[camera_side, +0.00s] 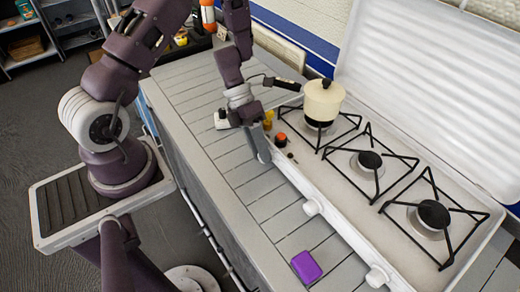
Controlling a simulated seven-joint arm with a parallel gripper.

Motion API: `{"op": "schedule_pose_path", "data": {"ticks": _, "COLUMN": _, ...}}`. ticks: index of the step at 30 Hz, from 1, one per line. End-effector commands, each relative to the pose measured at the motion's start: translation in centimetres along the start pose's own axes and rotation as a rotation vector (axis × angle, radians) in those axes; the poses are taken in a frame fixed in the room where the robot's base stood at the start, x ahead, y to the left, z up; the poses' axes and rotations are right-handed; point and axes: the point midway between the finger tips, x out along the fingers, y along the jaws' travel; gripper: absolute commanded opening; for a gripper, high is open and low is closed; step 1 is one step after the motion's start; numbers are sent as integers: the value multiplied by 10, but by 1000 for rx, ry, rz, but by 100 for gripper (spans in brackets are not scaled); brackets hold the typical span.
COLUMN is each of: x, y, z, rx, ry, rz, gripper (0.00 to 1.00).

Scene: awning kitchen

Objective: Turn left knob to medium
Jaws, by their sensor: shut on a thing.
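The white stove (290,182) stands on the slatted counter, with its lid raised at the back. Along its front face I see the white middle knob (313,207) and the white right knob (377,276). My gripper (263,153) points down at the left end of that front face, where the left knob sits. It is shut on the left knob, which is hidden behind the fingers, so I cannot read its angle.
A cream pot (323,101) with a black handle stands on the left burner. The middle burner (370,160) and right burner (434,215) are empty. A small orange-topped item (281,139) is close to my gripper. A purple block (306,267) lies on the counter in front.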

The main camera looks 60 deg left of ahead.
Motion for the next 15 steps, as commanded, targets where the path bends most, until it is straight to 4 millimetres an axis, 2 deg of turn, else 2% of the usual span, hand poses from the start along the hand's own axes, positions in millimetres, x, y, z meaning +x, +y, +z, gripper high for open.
{"op": "schedule_pose_path", "data": {"ticks": 7, "x": 0, "y": 0, "z": 0, "rx": 1, "ry": 2, "rz": -1, "gripper": 0}}
{"op": "schedule_pose_path", "data": {"ticks": 8, "x": 0, "y": 0, "z": 0, "rx": 1, "ry": 2, "rz": -1, "gripper": 31}}
{"op": "schedule_pose_path", "data": {"ticks": 9, "x": 0, "y": 0, "z": 0, "rx": 1, "ry": 2, "rz": 0, "gripper": 38}}
{"op": "schedule_pose_path", "data": {"ticks": 11, "x": 0, "y": 0, "z": 0, "rx": 1, "ry": 2, "rz": 0, "gripper": 50}}
{"op": "schedule_pose_path", "data": {"ticks": 15, "x": 0, "y": 0, "z": 0, "rx": 0, "ry": 2, "rz": 0, "gripper": 50}}
